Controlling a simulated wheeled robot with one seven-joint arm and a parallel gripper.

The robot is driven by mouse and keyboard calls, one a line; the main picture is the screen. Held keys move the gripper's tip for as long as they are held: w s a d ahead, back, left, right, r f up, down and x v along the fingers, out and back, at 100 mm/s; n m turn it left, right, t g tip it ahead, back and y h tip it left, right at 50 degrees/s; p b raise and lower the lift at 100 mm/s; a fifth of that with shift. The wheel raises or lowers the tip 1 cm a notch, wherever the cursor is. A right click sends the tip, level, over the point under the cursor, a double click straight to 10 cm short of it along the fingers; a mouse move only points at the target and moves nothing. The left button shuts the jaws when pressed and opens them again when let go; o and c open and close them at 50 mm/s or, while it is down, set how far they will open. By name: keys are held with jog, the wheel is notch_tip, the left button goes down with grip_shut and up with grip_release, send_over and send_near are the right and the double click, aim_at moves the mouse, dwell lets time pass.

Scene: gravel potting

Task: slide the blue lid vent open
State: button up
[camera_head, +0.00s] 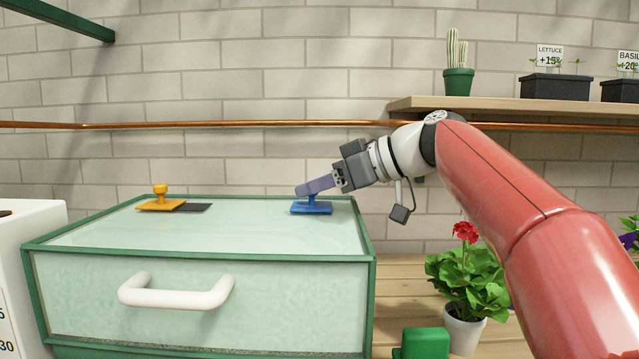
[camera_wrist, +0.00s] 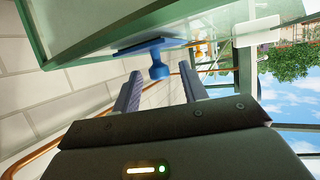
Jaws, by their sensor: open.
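The blue lid vent (camera_head: 311,208) is a flat blue plate with an upright knob. It sits near the right end of the pale green box's glass lid (camera_head: 250,230). No dark opening shows beside it. My gripper (camera_head: 302,190) is at the top of the knob, coming in from the right and tilted a little downward. In the wrist view the blue knob (camera_wrist: 158,71) lies between the open fingertips (camera_wrist: 160,77), or just past them. Gaps show on both sides of it. The fingers partly hide the knob in the head view, so contact cannot be told.
An orange vent (camera_head: 160,203) with a knob sits on the lid's left part, a dark patch (camera_head: 193,208) to its right. The box has a white handle (camera_head: 176,292). A potted red flower (camera_head: 467,270) stands right of the box. A shelf (camera_head: 420,104) with pots is behind.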

aim_at(301, 206)
grip_shut()
jog(key=shift+a, duration=0.1)
jog(key=shift+a, duration=1.5)
jog(key=shift+d, duration=0.1)
grip_release()
jog(key=shift+b+v, duration=0.5)
jog(key=shift+v, duration=3.45)
